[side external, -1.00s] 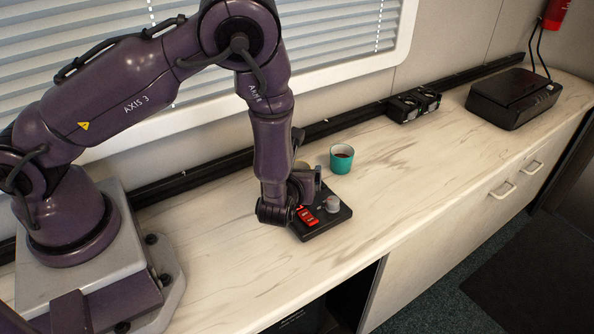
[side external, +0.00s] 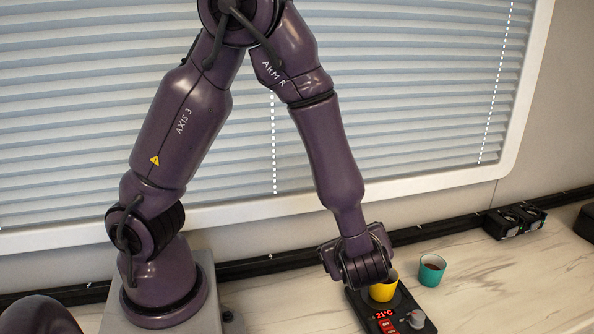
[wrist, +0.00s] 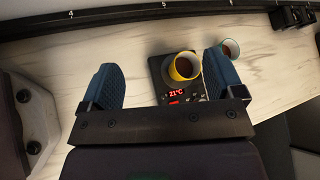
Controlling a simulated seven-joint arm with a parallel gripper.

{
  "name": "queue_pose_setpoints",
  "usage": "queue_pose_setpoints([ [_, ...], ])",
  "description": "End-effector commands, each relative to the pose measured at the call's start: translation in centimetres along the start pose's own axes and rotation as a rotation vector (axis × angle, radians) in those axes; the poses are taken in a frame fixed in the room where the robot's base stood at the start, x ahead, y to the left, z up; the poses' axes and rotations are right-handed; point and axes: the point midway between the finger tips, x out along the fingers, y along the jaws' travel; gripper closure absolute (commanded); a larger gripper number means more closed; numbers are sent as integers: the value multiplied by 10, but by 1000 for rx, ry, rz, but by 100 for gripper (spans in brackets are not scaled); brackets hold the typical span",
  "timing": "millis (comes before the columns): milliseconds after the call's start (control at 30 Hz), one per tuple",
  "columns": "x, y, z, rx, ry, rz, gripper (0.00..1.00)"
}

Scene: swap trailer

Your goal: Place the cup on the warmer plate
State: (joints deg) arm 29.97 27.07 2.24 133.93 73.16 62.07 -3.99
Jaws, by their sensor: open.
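A yellow cup (side external: 384,290) with dark contents stands upright on the far part of the black warmer (side external: 360,309), over its plate. It also shows in the wrist view (wrist: 182,75). A teal cup (side external: 430,276) with dark contents stands on the counter just right of the warmer; it is partly behind a finger in the wrist view (wrist: 235,47). My gripper (wrist: 162,76) is open, its two fingers wide apart with nothing gripped. The yellow cup appears between them, nearer the right finger. In the side view my gripper is just left of and behind the yellow cup, fingertips hidden.
The warmer carries a red 21°C display (side external: 387,314), red buttons and a grey knob (side external: 416,319). A black double unit (side external: 514,220) sits at the back right by the black rail (side external: 438,233). The marbled counter (side external: 480,290) is clear right of the teal cup.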

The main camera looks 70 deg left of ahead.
Motion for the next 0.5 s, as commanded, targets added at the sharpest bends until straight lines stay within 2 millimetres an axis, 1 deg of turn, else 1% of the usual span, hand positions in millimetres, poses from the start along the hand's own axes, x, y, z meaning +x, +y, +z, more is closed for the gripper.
queue_pose_setpoints([
  [33, -4, 2, 22, -133, 26, 74, 13],
  [100, -11, 8, 45, -303, 69, 180, 13],
  [200, -23, 19, 73, -546, 145, 319, 13],
  [300, -40, 29, 95, -788, 240, 440, 13],
  [367, -51, 33, 106, -930, 306, 503, 13],
  [500, -80, 39, 128, -1242, 480, 617, 13],
])
